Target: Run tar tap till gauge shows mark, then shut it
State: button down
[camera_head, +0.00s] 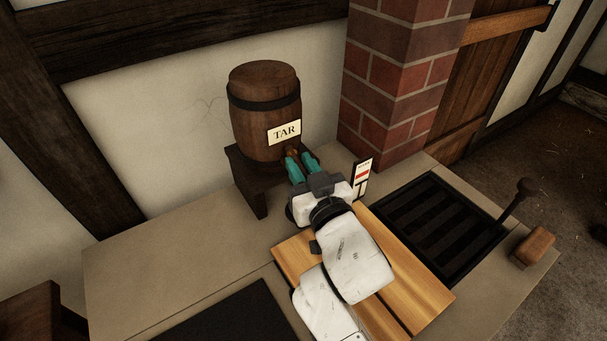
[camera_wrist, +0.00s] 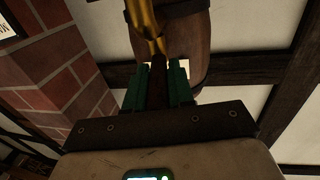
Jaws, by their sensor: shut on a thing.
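A brown wooden barrel (camera_head: 262,90) labelled TAR stands on a dark wooden stand (camera_head: 243,180) against the wall. Its tap (camera_head: 291,152) is low on the front, mostly hidden by my gripper (camera_head: 301,162). In the wrist view, the brass tap body (camera_wrist: 147,20) runs up from a dark brown handle (camera_wrist: 158,76). The teal fingers of my gripper (camera_wrist: 158,90) are shut on that handle, one on each side. A small white gauge card (camera_head: 363,171) with a red band stands right of my gripper. Its level is too small to read.
A slatted wooden board (camera_head: 408,292) lies under my arm. A black grate (camera_head: 440,222) is at the right, with a dark knobbed handle (camera_head: 521,198) and a wooden block (camera_head: 533,248) beyond. A brick pillar (camera_head: 398,80) rises behind the gauge. The counter's left (camera_head: 150,265) is clear.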

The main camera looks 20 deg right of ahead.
jog(key=shift+a+m+h+b, duration=0.15)
jog(key=shift+m+h+b, duration=0.25)
jog(key=shift+b, duration=0.25)
jog(key=c, duration=1.1)
grip_release()
jog(key=shift+o, duration=0.2)
jog(key=s+a+b, duration=0.1)
jog(key=s, duration=0.9)
jog(key=shift+s+a+b, duration=0.15)
jog(key=shift+s+b, duration=0.15)
jog(key=shift+s, duration=0.05)
jog(key=shift+c, duration=0.2)
